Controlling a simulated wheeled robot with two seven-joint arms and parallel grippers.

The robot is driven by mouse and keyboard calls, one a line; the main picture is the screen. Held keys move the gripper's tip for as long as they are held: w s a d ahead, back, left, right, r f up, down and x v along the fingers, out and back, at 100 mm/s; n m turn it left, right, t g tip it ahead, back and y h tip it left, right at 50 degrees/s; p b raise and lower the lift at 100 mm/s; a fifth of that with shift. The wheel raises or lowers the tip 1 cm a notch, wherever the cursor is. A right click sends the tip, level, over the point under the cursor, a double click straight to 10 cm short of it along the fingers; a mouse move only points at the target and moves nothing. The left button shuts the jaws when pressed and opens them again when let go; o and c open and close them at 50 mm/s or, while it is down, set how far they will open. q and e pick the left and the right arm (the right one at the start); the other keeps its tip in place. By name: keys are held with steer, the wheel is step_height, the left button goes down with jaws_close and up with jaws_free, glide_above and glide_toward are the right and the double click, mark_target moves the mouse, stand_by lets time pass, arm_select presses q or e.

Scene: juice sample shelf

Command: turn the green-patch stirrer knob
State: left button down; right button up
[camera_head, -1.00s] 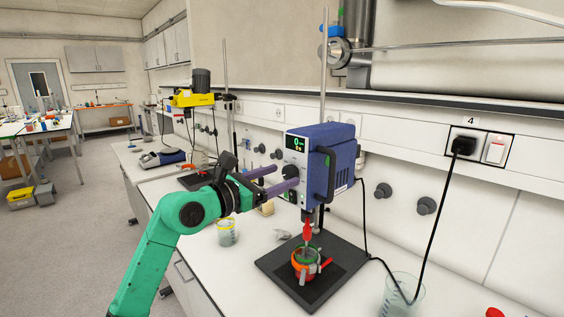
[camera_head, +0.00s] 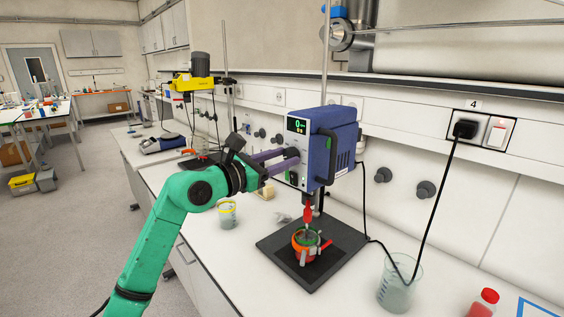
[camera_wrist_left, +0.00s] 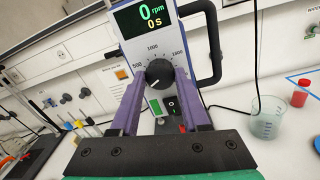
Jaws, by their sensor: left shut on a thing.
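The blue overhead stirrer (camera_head: 335,150) stands upright on its rod above a black base plate. Its display reads 0 rpm and 0 s in the left wrist view. The dark stirrer knob (camera_wrist_left: 159,73) sits below the display, with a white pointer mark and a speed scale around it. A green patch (camera_wrist_left: 155,107) is just below the knob. My left gripper (camera_head: 294,158) reaches the stirrer's front; in the left wrist view its purple fingers (camera_wrist_left: 160,80) are shut on the knob, one on each side. My right gripper is not in view.
A red-and-green clamped vessel (camera_head: 306,246) stands on the black base plate (camera_head: 278,252) under the stirrer. A glass beaker (camera_head: 396,290) and a red-capped bottle (camera_head: 485,303) are at the front right. A yellow-rimmed beaker (camera_head: 228,214) stands left on the bench. A black cable hangs at right.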

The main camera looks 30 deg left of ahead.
arm_select(q)
steer(key=shift+f+m+b, duration=0.2)
steer(key=shift+m+b, duration=4)
steer(key=shift+m, duration=1.4)
steer(key=shift+c, duration=1.9)
jaws_free()
steer(key=shift+s, duration=0.1)
